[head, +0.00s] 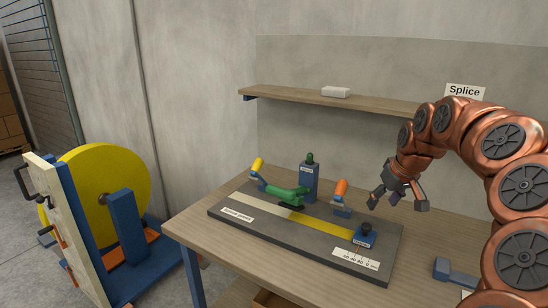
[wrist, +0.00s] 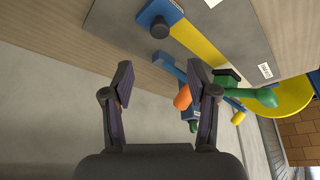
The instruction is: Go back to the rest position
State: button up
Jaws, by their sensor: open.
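My gripper (head: 398,198) is open and empty in the head view. It hangs above the right back part of the workbench, to the right of the orange-handled clamp (head: 341,190). In the wrist view my gripper (wrist: 162,95) shows two spread fingers with nothing held between them. The grey splice plate (head: 222,213) lies on the bench with a cream strip (head: 262,207) and a yellow strip (head: 325,225) along it. A green-handled tool (head: 287,192) stands over the strips near where they meet. The blue block with a black knob (head: 364,237) sits at the yellow strip's right end.
The wooden workbench (head: 190,226) stands against the wall, below a shelf (head: 285,98) with a white block (head: 335,92). A yellow reel (head: 105,185) on a blue stand is at the left. A blue tool (head: 455,271) lies at the bench's right front. The blue post (head: 309,180) rises behind the plate.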

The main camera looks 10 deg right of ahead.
jog(key=s+a+n+g+p, duration=0.1)
jog(key=s+a, duration=0.5)
jog(key=a, duration=0.4)
jog(key=s+a+n+g+p, duration=0.1)
jog(key=s+a+g, duration=0.1)
jog(key=s+a, duration=0.6)
jog(key=s+a+f+m+g+p, duration=0.1)
jog(key=s+a+f, duration=0.2)
jog(key=s, duration=0.7)
jog(key=s+a+f+m+g, duration=0.1)
jog(key=s+a+f, duration=0.3)
jog(key=s, duration=0.6)
jog(key=shift+a+g+p, duration=0.35)
jog(key=shift+a+g, duration=0.15)
jog(key=shift+g, duration=0.1)
jog(key=shift+c, duration=0.4)
